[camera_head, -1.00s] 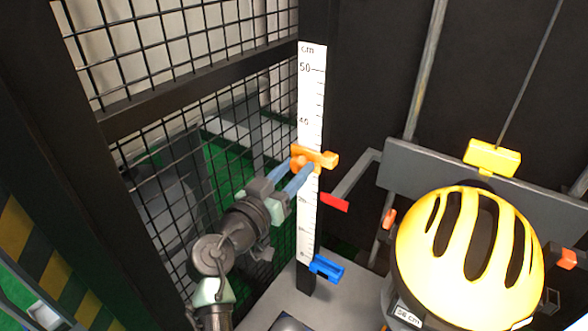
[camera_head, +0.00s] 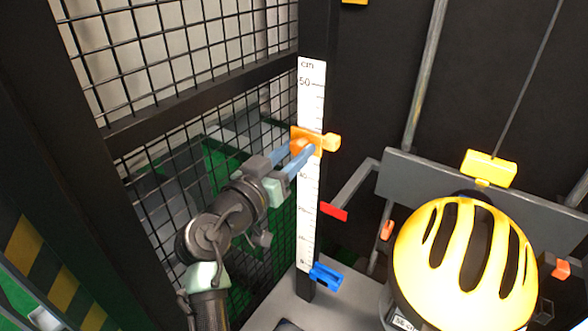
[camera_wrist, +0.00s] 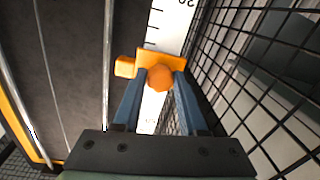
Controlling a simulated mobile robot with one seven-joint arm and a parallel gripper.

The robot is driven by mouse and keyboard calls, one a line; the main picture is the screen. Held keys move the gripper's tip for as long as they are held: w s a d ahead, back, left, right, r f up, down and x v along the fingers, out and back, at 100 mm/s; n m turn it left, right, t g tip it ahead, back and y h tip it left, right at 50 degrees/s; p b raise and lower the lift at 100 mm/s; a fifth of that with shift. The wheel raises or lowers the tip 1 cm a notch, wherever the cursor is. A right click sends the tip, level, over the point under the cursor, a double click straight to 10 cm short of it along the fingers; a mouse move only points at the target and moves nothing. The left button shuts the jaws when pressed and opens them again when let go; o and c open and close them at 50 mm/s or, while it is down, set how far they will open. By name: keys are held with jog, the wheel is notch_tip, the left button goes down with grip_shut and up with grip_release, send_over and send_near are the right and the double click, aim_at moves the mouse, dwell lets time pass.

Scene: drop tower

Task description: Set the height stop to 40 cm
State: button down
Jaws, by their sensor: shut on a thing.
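The orange height stop (camera_head: 331,142) sits on the white cm scale (camera_head: 312,110) fixed to a dark post. It also shows in the wrist view (camera_wrist: 125,67), with its round knob (camera_wrist: 160,78) between my blue fingers. My gripper (camera_head: 303,149) is shut on that knob from the left. The stop is clearly below the 50 mark and covers the part of the scale around 40, so its exact reading cannot be told. The numeral just below it is too small to read surely.
A red marker (camera_head: 334,212) and a blue clip (camera_head: 326,275) sit lower along the post. Wire mesh (camera_head: 180,60) stands close to the left of my arm. A yellow helmet (camera_head: 437,240) hangs at the right below a yellow block (camera_head: 489,168).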

notch_tip(320, 180, up, 4)
jog(key=shift+f, duration=0.15)
jog(key=shift+c, duration=2.3)
grip_release()
jog(key=shift+f, duration=0.1)
jog(key=shift+s, duration=0.1)
jog(key=b+v, duration=0.1)
jog(key=v, duration=1.2)
jog(key=shift+b, duration=0.3)
